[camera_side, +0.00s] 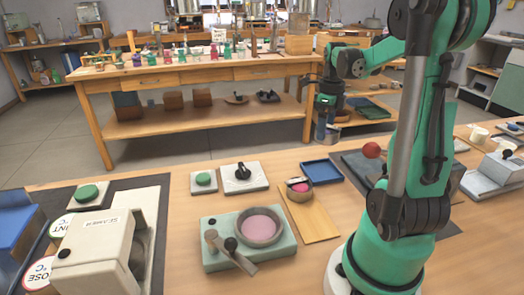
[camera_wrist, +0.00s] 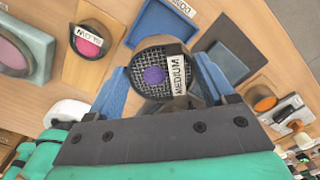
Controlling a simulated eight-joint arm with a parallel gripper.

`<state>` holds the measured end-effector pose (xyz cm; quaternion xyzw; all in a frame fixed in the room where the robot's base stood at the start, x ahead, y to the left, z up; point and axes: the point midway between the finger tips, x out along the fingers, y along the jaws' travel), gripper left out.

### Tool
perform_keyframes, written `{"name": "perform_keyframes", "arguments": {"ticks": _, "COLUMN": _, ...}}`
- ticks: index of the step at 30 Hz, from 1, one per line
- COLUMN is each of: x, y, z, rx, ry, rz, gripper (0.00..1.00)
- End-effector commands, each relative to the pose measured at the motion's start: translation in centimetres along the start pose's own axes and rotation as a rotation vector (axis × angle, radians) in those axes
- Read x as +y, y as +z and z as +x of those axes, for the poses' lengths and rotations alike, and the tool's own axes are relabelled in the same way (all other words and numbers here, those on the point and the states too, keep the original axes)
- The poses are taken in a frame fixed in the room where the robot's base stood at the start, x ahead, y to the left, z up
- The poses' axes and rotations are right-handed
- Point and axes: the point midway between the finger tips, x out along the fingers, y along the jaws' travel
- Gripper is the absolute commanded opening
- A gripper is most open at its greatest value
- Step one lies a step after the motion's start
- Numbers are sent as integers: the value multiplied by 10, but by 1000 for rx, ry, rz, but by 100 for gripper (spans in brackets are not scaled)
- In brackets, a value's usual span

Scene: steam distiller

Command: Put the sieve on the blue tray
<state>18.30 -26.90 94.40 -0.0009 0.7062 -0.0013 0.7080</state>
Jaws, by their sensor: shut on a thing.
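The sieve (camera_wrist: 148,79) is a round dark mesh with a tan rim and a white label reading MEDIUM. A purple round patch shows at its middle. My gripper (camera_wrist: 163,85) is shut on the sieve, with one blue finger on each side of it. In the side view my gripper (camera_side: 326,122) hangs above and behind the blue tray, and the sieve is hard to make out there. The blue tray (camera_side: 321,173) lies flat on the near table and looks empty. In the wrist view the blue tray (camera_wrist: 143,28) is just beyond the sieve, partly hidden by it.
A bowl on a wooden board (camera_side: 318,221) stands left of my arm, in front of the tray. A green block with a pink dish (camera_side: 262,226) and a white plate with a black knob (camera_side: 244,177) lie further left. A dark grey mat (camera_side: 358,167) lies right of the tray.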

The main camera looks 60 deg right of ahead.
Motion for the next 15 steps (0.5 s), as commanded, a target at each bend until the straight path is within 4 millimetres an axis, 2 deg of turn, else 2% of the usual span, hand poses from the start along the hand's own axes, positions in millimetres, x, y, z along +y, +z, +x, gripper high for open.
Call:
{"name": "perform_keyframes", "arguments": {"ticks": 3, "x": 0, "y": 0, "z": 27, "rx": 0, "ry": 0, "rz": 0, "gripper": 12}}
{"name": "perform_keyframes", "arguments": {"ticks": 6, "x": 0, "y": 0, "z": 44, "rx": 0, "ry": 0, "rz": 0, "gripper": 12}}
{"name": "perform_keyframes", "arguments": {"ticks": 15, "x": 0, "y": 0, "z": 72, "rx": 0, "ry": 0, "rz": 0, "gripper": 12}}
